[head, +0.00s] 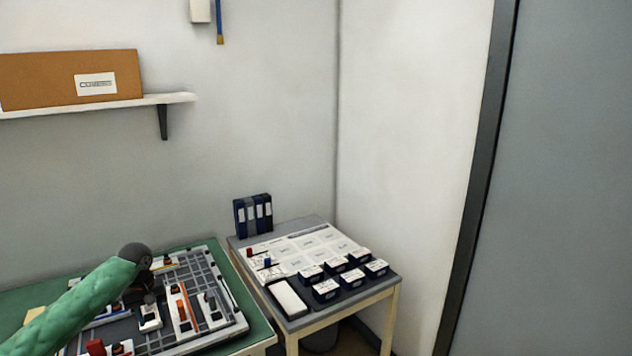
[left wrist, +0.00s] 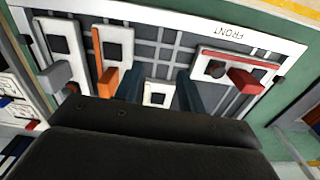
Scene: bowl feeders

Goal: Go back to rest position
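My left arm, in a green padded sleeve, reaches in from the lower left of the head view, with its dark left gripper (head: 143,292) over the fixture board (head: 236,322) on the green-topped table. In the left wrist view the two dark fingers of the left gripper (left wrist: 158,92) stand apart. A white block with a dark square (left wrist: 157,99) shows in the gap between them, seemingly on the board; contact cannot be told. The board's edge marked FRONT (left wrist: 262,38) lies beyond the fingers. My right gripper is not in view.
The board carries an orange bar (left wrist: 106,81), a red block (left wrist: 244,80) and a grey block (left wrist: 57,74). To the right, a side table (head: 390,287) holds several dark blue bins (head: 326,290), a white box (head: 288,299) and binders (head: 253,215). A wall shelf (head: 165,99) bears a cardboard box (head: 40,80).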

